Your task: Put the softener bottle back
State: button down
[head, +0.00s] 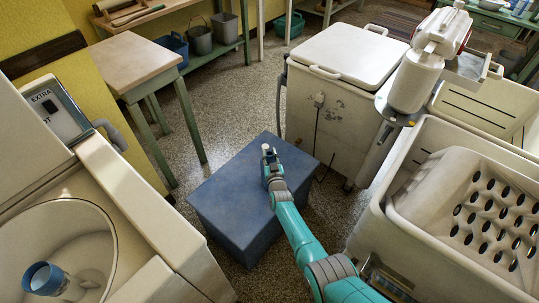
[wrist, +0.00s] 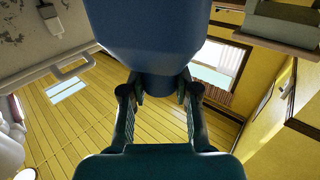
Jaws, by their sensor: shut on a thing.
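My gripper (wrist: 160,92) is shut on the narrow part of a dark blue thing, which I take to be the softener bottle (wrist: 140,32). The bottle's wider body fills the top middle of the wrist view and runs out of frame. In the head view my gripper (head: 268,155) is at the end of my teal arm and shows over the blue box. There the bottle is hard to make out, mostly hidden or lost against the blue.
The blue box (head: 225,205) stands on the speckled floor between washers. A lidded washer (head: 345,55) is behind it, an open washer (head: 75,205) at left. A wooden-topped table (head: 135,62) stands at back left. Several bottles sit on a green bench (head: 495,22) at far right.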

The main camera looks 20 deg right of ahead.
jog(key=c, duration=1.3)
grip_release()
jog(key=shift+f, duration=0.2)
jog(key=o, duration=0.4)
jog(key=shift+o, duration=0.2)
jog(key=shift+r, duration=0.2)
jog(key=s, duration=1.2)
jog(key=shift+a, duration=0.45)
